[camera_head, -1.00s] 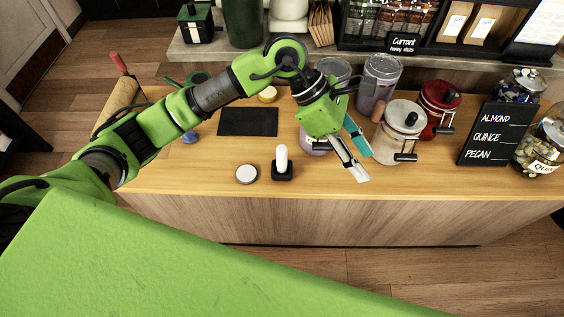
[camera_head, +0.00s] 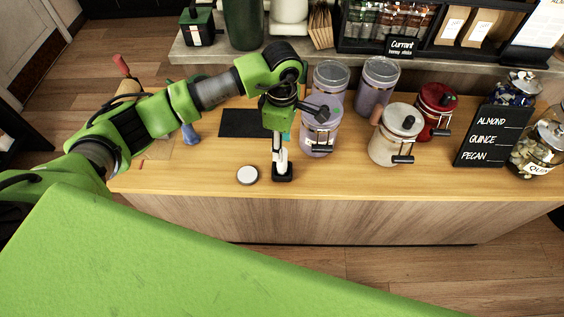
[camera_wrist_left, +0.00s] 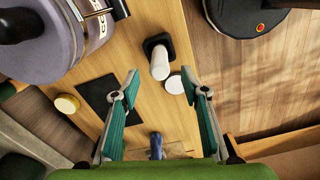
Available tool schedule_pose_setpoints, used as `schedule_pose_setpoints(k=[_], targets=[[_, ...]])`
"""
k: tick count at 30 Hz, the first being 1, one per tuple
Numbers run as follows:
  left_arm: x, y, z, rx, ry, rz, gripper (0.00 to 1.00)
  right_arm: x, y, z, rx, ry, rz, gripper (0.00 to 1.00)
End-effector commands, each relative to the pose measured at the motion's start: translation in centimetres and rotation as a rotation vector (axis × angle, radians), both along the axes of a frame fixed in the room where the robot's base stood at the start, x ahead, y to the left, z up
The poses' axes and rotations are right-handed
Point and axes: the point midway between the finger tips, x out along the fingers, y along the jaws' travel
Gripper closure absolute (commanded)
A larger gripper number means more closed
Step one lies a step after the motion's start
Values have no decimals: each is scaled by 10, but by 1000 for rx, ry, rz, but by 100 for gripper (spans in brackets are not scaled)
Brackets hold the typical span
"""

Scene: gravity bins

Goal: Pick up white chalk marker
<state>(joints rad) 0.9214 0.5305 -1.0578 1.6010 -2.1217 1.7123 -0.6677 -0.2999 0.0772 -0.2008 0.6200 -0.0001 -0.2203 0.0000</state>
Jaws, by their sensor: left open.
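The white chalk marker (camera_wrist_left: 159,66) stands upright in a small black holder (camera_wrist_left: 158,43) on the wooden counter. In the head view the holder (camera_head: 283,177) sits near the counter's front edge, and my gripper largely covers the marker. My left gripper (camera_wrist_left: 161,84) is open and empty, pointing down. In the left wrist view the marker shows just beyond the fingertips, roughly midway between them. In the head view the left gripper (camera_head: 280,163) is right at the marker; I cannot tell whether they touch. My right gripper is not in view.
A round white-topped disc (camera_head: 247,175) lies close left of the holder. A black mat (camera_head: 240,123) lies behind it. Lilac canisters (camera_head: 318,138), a cream canister (camera_head: 393,145) and a red canister (camera_head: 435,108) stand to the right. A black sign (camera_head: 488,135) is further right.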

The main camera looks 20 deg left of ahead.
Motion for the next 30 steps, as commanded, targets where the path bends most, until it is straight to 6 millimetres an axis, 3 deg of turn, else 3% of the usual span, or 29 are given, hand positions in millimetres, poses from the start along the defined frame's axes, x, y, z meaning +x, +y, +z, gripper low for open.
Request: schedule_pose_setpoints(k=[7,12,20,24,25,30], targets=[[-1,0,-28,0,6,3,59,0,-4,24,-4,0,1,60],[0,0,-49,-1,2,1,59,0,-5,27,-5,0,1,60],[1,0,-52,-1,0,0,59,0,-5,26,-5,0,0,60],[1,0,-52,-1,0,1,95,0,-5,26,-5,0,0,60],[1,0,-52,-1,0,1,100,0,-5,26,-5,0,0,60],[1,0,-52,-2,-1,1,100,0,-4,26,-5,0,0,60]])
